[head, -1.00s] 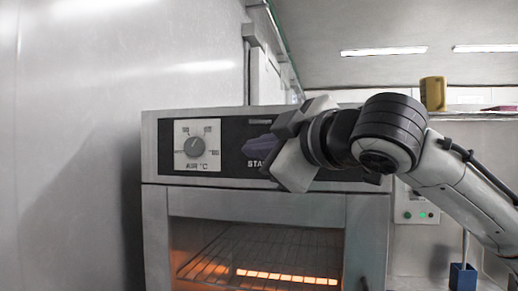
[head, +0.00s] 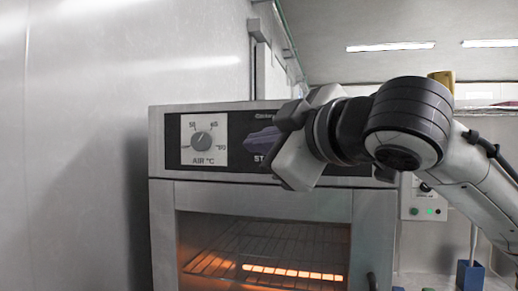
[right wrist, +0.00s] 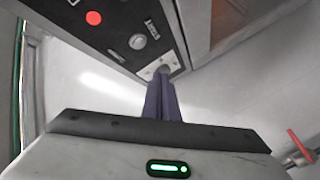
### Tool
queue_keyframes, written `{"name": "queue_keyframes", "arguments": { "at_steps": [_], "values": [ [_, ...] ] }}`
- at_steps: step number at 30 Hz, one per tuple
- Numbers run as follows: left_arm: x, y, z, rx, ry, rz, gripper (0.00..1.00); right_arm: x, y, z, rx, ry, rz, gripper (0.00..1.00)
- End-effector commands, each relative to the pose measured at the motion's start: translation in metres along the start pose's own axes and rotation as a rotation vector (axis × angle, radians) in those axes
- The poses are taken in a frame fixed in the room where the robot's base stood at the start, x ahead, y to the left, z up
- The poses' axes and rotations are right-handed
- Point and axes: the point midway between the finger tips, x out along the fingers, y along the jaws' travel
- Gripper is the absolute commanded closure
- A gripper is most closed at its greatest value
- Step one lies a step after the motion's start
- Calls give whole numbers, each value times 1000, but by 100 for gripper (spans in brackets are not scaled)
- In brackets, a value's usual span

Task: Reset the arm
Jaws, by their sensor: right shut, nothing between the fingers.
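My right arm reaches in from the right of the head view, and its right gripper (head: 262,142) is in front of the oven's control panel. Its two purple fingers are shut together and empty; they also show in the right wrist view (right wrist: 160,92), pointing toward the white dial plate. The head view does not show clearly whether they touch the panel. The oven (head: 263,203) has a grey dial (head: 201,141) on a white "AIR °C" plate, left of the fingers. The gripper hides the right part of the panel. My left gripper is not in view.
The oven door window shows a wire rack (head: 250,246) and a glowing orange element. A bare metal wall (head: 70,150) stands at left. A yellow cup (head: 442,80) is partly hidden behind my arm. A blue holder (head: 469,276) stands low at right.

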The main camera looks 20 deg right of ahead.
Motion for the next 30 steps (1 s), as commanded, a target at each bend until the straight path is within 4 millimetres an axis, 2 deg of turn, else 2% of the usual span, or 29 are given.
{"name": "queue_keyframes", "arguments": {
  "at_steps": [5, 8, 10, 15, 21, 25, 30],
  "values": [
    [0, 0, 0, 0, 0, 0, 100, 2, -3, 2, 3, 0, -6, 100],
    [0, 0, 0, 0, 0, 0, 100, 14, -19, 8, 16, 3, -38, 100],
    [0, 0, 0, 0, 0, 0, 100, 28, -39, 16, 38, 11, -77, 100],
    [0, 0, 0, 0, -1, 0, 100, 67, -108, 46, 132, 31, -194, 100],
    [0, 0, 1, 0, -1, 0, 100, 96, -192, 91, 275, 35, -303, 100],
    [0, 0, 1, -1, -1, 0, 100, 105, -246, 128, 379, 16, -353, 100],
    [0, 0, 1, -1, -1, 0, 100, 102, -317, 183, 519, -35, -394, 100]
  ]
}}
